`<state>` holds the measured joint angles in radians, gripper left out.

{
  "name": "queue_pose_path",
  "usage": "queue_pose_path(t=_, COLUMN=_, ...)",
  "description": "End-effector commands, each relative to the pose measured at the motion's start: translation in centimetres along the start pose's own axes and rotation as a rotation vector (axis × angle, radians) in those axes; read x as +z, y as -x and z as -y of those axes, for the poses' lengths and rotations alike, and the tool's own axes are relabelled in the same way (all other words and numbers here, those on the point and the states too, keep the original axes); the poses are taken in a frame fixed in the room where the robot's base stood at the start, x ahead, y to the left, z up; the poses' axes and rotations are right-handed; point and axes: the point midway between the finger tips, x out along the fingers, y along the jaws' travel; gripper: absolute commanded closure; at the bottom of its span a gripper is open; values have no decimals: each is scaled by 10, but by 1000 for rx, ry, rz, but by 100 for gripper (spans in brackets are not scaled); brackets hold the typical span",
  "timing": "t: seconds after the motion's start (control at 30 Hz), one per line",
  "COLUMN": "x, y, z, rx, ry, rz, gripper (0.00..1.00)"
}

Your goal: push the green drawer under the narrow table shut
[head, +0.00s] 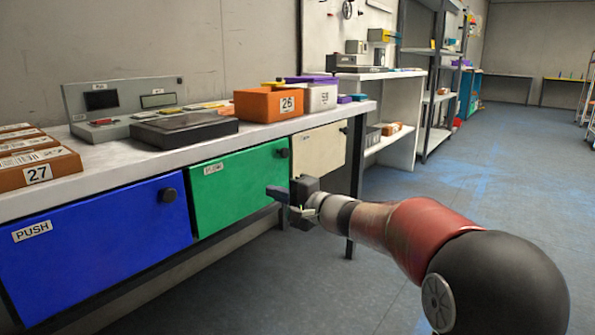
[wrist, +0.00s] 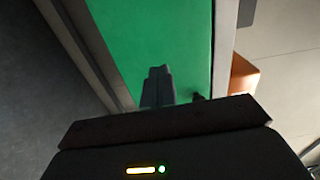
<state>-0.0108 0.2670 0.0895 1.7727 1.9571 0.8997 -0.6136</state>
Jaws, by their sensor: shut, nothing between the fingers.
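The green drawer (head: 237,186) sits under the narrow table (head: 190,153), between a blue drawer and a cream drawer. It has a small label at its upper left and a dark round knob (head: 283,153) at its upper right. Its front looks about level with the blue one; I cannot tell how far it stands out. My gripper (head: 272,192) is shut and empty, in front of the green drawer's right part, below the knob. In the wrist view the shut fingers (wrist: 158,86) point at the green front (wrist: 165,35). I cannot tell whether they touch it.
A blue drawer (head: 95,240) marked PUSH is at left, a cream drawer (head: 320,150) at right. An orange box (head: 268,104) numbered 26 and a dark flat device (head: 184,129) stand on the table. A dark table leg (head: 355,190) stands behind my wrist.

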Motion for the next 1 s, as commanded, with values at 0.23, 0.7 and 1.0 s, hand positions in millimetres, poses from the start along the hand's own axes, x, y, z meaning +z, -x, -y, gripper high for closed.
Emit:
queue_pose_path(t=0.23, x=-1, y=31, z=0, rx=0, ry=1, rz=-3, gripper=100)
queue_pose_path(t=0.7, x=0, y=65, z=0, rx=0, ry=0, rz=-1, gripper=100)
queue_pose_path(t=1.0, x=15, y=71, z=0, rx=39, ry=25, rz=27, gripper=100)
